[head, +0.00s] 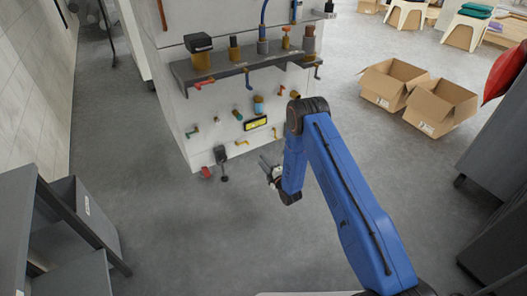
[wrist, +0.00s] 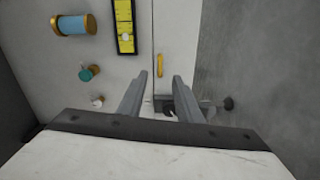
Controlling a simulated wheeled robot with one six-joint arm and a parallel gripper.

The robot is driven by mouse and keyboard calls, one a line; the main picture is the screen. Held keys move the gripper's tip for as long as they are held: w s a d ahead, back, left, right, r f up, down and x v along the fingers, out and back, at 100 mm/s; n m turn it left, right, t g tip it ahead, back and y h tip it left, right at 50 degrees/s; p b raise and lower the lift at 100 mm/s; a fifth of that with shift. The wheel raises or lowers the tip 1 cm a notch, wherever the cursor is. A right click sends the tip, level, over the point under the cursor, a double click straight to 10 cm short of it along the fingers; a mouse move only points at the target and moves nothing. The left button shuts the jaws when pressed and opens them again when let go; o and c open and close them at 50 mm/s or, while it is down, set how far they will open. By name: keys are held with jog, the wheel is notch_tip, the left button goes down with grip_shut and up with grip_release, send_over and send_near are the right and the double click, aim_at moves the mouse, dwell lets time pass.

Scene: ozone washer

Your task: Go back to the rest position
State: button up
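My blue arm reaches out over the floor in the head view, with my gripper (head: 267,164) at its end, in front of the lower part of a white panel (head: 215,120). In the wrist view my gripper (wrist: 163,90) has its two grey fingers apart, with a clear gap and nothing held between them. Beyond the fingers are the panel's face and the grey floor.
A grey shelf (head: 240,70) with valves juts from the panel. Two open cardboard boxes, one nearer (head: 440,106) and one behind (head: 392,83), stand at right. Dark cabinets (head: 497,135) line the right edge. A grey shelving unit (head: 75,235) stands at left. Floor between is clear.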

jog(key=w+d+r+m+g+h, duration=0.15)
jog(key=d+r, duration=0.25)
jog(key=r, duration=0.7)
jog(key=w+d+r+m+h, duration=0.2)
jog(key=w+d+r+m, duration=0.1)
jog(key=r, duration=0.7)
jog(key=s+d+r+m+g+h, duration=0.1)
jog(key=s+d+r+m+h, duration=0.15)
jog(key=s+d+r, duration=0.55)
jog(key=s+d+r+m+g+h, duration=0.1)
jog(key=s+d+r+m+g, duration=0.2)
jog(key=r, duration=0.9)
jog(key=s+d+r+m+g+h, duration=0.1)
jog(key=s+d+r+m, duration=0.2)
jog(key=s, duration=0.5)
jog(key=s+d+r+m, duration=0.2)
jog(key=s+d+r, duration=0.15)
jog(key=s, duration=0.45)
jog(key=s+d+r+m+g+h, duration=0.15)
jog(key=s+r, duration=0.25)
jog(key=s, duration=0.4)
jog(key=s+d+m+g, duration=0.1)
jog(key=s+d+m, duration=0.1)
jog(key=s, duration=1.1)
jog(key=s+d+m+g, duration=0.1)
jog(key=s+m, duration=0.3)
jog(key=s, duration=1)
jog(key=shift+s+d+f+g, duration=0.15)
jog(key=shift+s+d+g, duration=0.15)
jog(key=shift+d, duration=0.1)
